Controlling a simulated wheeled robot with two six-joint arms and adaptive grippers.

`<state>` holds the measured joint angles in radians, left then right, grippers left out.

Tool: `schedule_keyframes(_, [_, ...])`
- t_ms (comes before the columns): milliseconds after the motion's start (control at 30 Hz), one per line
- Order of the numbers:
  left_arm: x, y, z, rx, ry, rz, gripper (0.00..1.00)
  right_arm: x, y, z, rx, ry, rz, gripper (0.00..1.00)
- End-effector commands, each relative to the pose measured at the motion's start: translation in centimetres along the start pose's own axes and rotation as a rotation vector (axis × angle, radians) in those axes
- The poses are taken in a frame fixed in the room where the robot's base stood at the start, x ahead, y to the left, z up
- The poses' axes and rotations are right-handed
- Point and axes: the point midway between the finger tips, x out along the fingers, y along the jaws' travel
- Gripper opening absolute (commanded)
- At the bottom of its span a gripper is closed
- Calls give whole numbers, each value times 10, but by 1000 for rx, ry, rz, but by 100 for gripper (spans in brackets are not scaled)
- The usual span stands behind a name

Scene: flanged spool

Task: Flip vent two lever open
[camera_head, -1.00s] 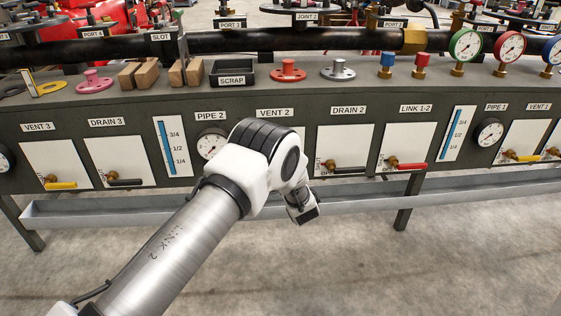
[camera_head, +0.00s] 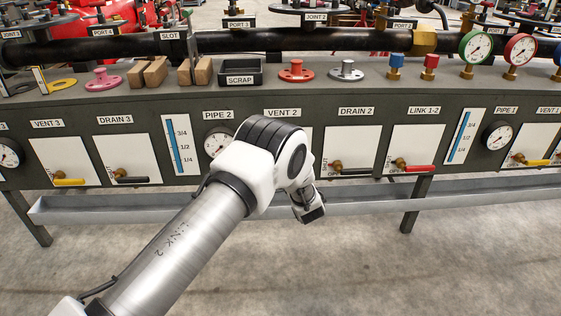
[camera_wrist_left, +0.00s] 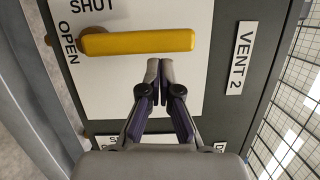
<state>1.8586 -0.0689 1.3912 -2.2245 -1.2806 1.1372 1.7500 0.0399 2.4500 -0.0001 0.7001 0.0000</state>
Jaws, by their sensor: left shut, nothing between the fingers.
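The vent two lever (camera_wrist_left: 137,41) is a yellow bar on a white plate in the left wrist view. It runs from its pivot at picture left toward the VENT 2 label (camera_wrist_left: 239,57). OPEN is printed beyond the pivot end and SHUT beside it. My left gripper (camera_wrist_left: 160,66) is shut and empty, its tips just below the bar in that picture. I cannot tell whether they touch it. In the head view the VENT 2 label shows too (camera_head: 283,113), but my left arm hides the lever and most of its plate (camera_head: 309,138). My right gripper is out of view.
The DRAIN 2 lever (camera_head: 355,171) and red LINK 1-2 lever (camera_head: 416,168) are to the right. The PIPE 2 gauge (camera_head: 216,141) is left of my wrist. A grey trough (camera_head: 130,208) runs below the panel. The scrap tray (camera_head: 238,73) and flanged spools stand on the bench.

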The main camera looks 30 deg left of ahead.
Motion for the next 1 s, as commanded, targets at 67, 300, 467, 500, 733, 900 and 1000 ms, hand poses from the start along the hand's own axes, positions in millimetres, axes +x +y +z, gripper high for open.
schedule_keyframes(67, [-4,4,-12,0,3,-1,0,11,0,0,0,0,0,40])
schedule_keyframes(300, [-46,-7,-28,7,4,3,0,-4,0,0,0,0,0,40])
schedule_keyframes(467, [-83,-7,-28,6,3,2,0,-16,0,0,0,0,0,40])
schedule_keyframes(500, [-90,-6,-28,6,3,1,0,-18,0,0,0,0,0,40])
schedule_keyframes(733, [-108,-3,-27,3,0,2,0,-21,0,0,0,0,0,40])
schedule_keyframes(900, [-109,-3,-27,3,0,2,0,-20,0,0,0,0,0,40])
schedule_keyframes(1000, [-109,-3,-27,3,0,2,0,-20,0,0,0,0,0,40])
